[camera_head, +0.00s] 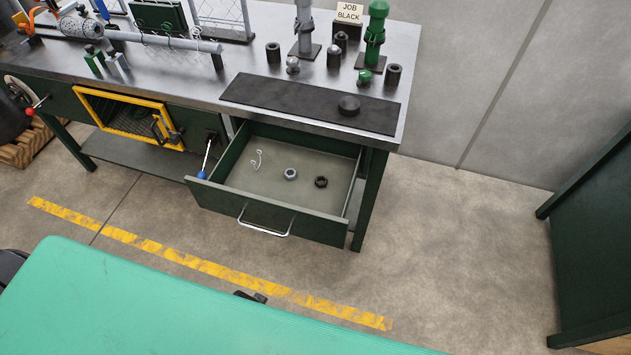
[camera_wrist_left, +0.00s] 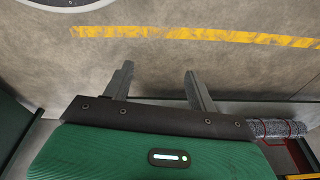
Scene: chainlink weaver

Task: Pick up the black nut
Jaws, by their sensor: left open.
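The black nut (camera_head: 321,182) lies flat on the floor of the open drawer (camera_head: 270,217), toward its right side. A silver-grey nut (camera_head: 291,174) lies to its left, apart from it. My left gripper (camera_wrist_left: 159,69) shows in the left wrist view with its two fingers spread and nothing between them. Bare concrete floor and a yellow stripe show beyond its fingers; neither the nut nor the drawer is recognisable in that view. My right gripper is not in view.
Pale hooks (camera_head: 257,160) lie at the drawer's left. The workbench (camera_head: 190,72) above holds a dark mat (camera_head: 300,100) with a black round piece (camera_head: 349,105), several posts and a "JOB BLACK" sign (camera_head: 349,13). A yellow-framed opening (camera_head: 120,97) is left. Floor right of the bench is clear.

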